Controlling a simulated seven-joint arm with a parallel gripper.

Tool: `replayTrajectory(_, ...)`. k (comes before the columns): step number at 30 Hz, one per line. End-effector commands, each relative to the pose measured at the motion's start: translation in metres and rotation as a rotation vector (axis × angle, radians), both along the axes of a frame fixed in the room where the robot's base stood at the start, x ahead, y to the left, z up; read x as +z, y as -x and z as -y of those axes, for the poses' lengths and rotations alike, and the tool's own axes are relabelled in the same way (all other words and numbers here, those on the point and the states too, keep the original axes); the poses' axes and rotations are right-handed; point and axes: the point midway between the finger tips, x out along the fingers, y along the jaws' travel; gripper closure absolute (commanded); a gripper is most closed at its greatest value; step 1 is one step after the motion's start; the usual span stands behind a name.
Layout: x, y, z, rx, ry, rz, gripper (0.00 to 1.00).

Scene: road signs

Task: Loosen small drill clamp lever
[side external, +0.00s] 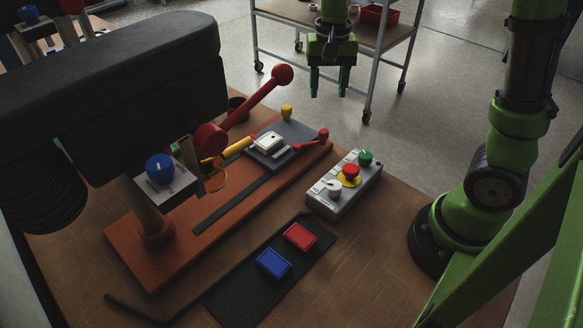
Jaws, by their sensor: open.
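The drill press has a dark head (110,95) and stands on an orange-brown base (130,245). A small red lever with a round knob (322,135), apparently the clamp lever, sits at the right end of the base, by the grey clamp plate (292,131). A larger red lever with a ball end (282,76) slants up from the drill head and is a separate handle. My gripper (329,88) is open and empty, pointing down, higher in the picture than the small lever and apart from it. Whether the clamp lever is tight cannot be told.
A grey control box (345,193) with white, red and green knobs stands right of the base. A blue box (273,263) and a red box (300,236) lie on a black mat (240,298). A yellow knob (287,112) stands behind the plate. A wheeled cart (385,45) stands behind.

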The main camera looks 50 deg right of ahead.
Motion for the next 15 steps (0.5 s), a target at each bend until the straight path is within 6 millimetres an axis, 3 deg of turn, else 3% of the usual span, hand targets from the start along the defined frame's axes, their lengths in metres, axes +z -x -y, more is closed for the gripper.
replayTrajectory(6,0.039,-0.001,0.0,0.001,0.0,0.003,0.47)
replayTrajectory(15,0.053,0.0,0.0,0.0,-0.001,-0.001,0.47)
